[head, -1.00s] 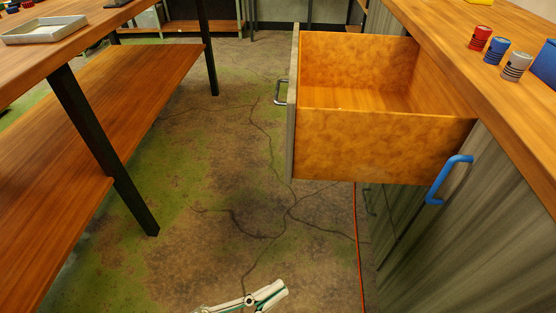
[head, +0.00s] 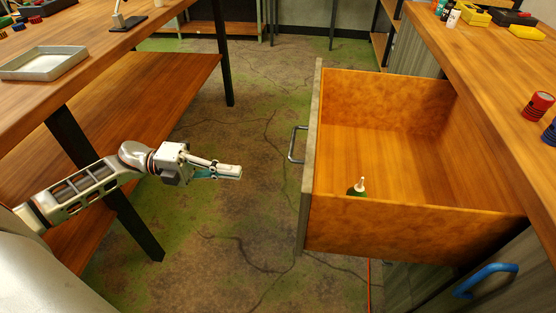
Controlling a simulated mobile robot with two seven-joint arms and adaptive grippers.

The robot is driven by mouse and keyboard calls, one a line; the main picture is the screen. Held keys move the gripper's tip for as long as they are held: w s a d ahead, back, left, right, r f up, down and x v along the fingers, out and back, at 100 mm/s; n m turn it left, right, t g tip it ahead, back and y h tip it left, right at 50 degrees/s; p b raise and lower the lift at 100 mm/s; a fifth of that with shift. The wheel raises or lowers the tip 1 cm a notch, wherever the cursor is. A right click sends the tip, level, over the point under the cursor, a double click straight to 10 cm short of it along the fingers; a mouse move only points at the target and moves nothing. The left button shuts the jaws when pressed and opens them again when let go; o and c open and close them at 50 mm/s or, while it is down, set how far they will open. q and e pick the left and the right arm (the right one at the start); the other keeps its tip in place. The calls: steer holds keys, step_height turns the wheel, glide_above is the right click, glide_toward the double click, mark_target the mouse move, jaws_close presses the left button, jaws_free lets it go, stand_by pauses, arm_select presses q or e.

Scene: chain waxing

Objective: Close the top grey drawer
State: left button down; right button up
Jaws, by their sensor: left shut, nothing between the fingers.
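The top grey drawer (head: 312,150) stands pulled out from the cabinet on the right. Its grey front faces left and carries a metal handle (head: 293,144). Its wooden inside is bare except for a small green bottle with a white tip (head: 359,188) near the near wall, partly hidden by that wall. My left gripper (head: 238,171) is shut and empty. It is in the air left of the drawer front, apart from the handle and pointing right towards the drawer. My right gripper is not in view.
A wooden workbench (head: 100,35) with a grey tray (head: 42,63) stands at left, with a lower shelf and dark legs. The wooden counter (head: 480,65) on the right bears red and blue cans and yellow boxes. A blue handle (head: 486,279) sits below the drawer. Floor between is clear.

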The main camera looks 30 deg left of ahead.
arm_select(q)
steer(key=x, duration=1.4)
steer(key=shift+s, duration=0.15)
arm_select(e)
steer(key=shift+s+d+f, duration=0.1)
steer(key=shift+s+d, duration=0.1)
arm_select(q)
steer(key=x, duration=3.7)
steer(key=shift+d+p, duration=0.25)
steer(key=shift+p, duration=0.15)
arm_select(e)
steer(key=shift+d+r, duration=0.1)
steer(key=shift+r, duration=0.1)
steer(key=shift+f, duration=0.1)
